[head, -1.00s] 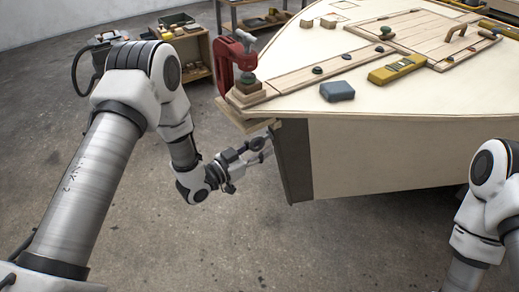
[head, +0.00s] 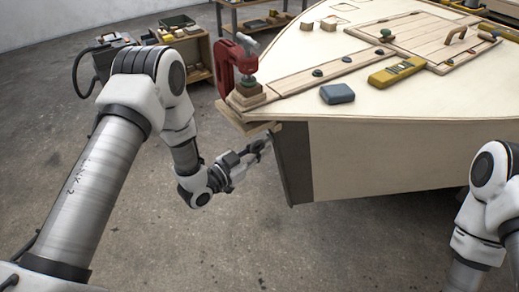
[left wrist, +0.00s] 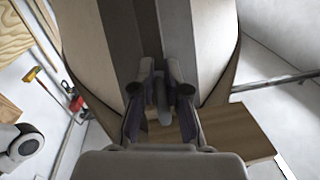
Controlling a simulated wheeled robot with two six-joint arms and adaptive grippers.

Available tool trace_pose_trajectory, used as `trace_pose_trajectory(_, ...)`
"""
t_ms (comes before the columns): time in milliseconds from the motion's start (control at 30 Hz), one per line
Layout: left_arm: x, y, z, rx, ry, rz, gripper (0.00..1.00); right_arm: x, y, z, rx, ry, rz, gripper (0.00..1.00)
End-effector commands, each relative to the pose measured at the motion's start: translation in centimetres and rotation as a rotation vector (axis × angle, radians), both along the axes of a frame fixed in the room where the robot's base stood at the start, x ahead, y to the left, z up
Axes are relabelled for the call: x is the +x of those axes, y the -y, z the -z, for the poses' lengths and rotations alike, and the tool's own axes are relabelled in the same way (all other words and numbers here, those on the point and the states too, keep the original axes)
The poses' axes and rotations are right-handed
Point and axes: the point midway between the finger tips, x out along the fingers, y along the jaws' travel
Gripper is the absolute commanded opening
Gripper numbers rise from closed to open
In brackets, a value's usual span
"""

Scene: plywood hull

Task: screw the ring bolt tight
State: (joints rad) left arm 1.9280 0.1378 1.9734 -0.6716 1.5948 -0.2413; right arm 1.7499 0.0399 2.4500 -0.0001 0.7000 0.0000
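The dark stem (head: 294,163) of the plywood hull faces my left arm. My left gripper (head: 262,146) is at this stem, just below the deck's front corner. In the left wrist view its two dark fingers (left wrist: 162,88) close in on both sides of a small grey piece, the ring bolt (left wrist: 162,104), in front of the stem. The fingers look shut on it. They hide most of the bolt, and I cannot see its thread or how deep it sits. My right arm shows at the right edge of the head view; its gripper is out of view.
A red clamp (head: 234,64) grips wood blocks at the deck's front corner, above my left gripper. A blue-grey block (head: 337,93) and a yellow level (head: 396,71) lie on the deck (head: 300,103). A shelf cart (head: 195,53) stands behind. The floor below is clear.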

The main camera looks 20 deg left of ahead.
Motion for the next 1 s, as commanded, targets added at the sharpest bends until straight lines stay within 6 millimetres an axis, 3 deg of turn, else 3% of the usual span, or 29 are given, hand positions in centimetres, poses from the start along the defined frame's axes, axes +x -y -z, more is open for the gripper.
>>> trace_pose_trajectory(33,-0.1,0.1,0.1,0.000,-0.003,0.003,0.28,0.0,0.0,0.0,0.000,0.000,0.000,0.40)
trace_pose_trajectory(67,-0.1,0.1,0.1,0.000,-0.003,0.003,0.37,0.0,0.0,0.0,0.000,0.000,0.000,0.40)
trace_pose_trajectory(467,-0.6,-0.4,0.1,-0.001,-0.003,0.001,0.37,0.0,0.0,0.0,0.000,0.000,0.000,0.40)
trace_pose_trajectory(800,-7.4,-4.6,0.2,-0.005,-0.006,-0.004,0.37,0.0,0.0,0.0,0.000,0.000,0.000,0.40)
trace_pose_trajectory(1000,-10.1,-6.1,0.3,-0.001,-0.004,0.000,0.37,0.0,0.0,0.0,0.000,0.000,0.000,0.40)
